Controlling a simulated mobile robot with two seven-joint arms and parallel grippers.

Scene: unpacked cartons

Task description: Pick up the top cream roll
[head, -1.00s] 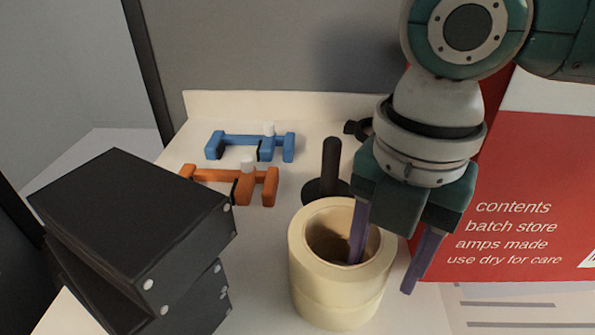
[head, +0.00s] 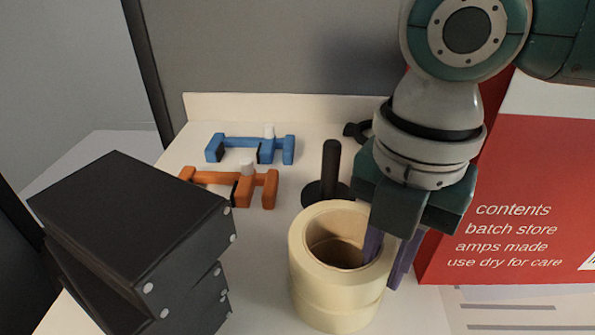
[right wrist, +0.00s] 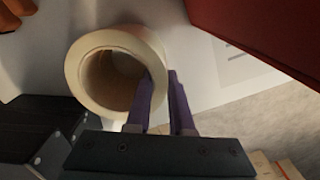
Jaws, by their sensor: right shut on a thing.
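Two cream rolls stand stacked on the white table, the top cream roll (head: 313,251) over the bottom cream roll (head: 332,316). My right gripper (head: 386,258) is shut on the right wall of the top roll. One purple finger is inside its hole and the other is outside. The right wrist view also shows the top roll (right wrist: 84,92) with the fingers (right wrist: 160,100) on either side of its wall. The top roll still appears to rest on the bottom one. My left gripper is not in view.
A black post on a round base (head: 331,170) stands just behind the rolls. Orange (head: 225,180) and blue (head: 235,147) clamps lie behind to the left. Black boxes (head: 135,225) stand at the left. A red carton (head: 520,190) stands close on the right.

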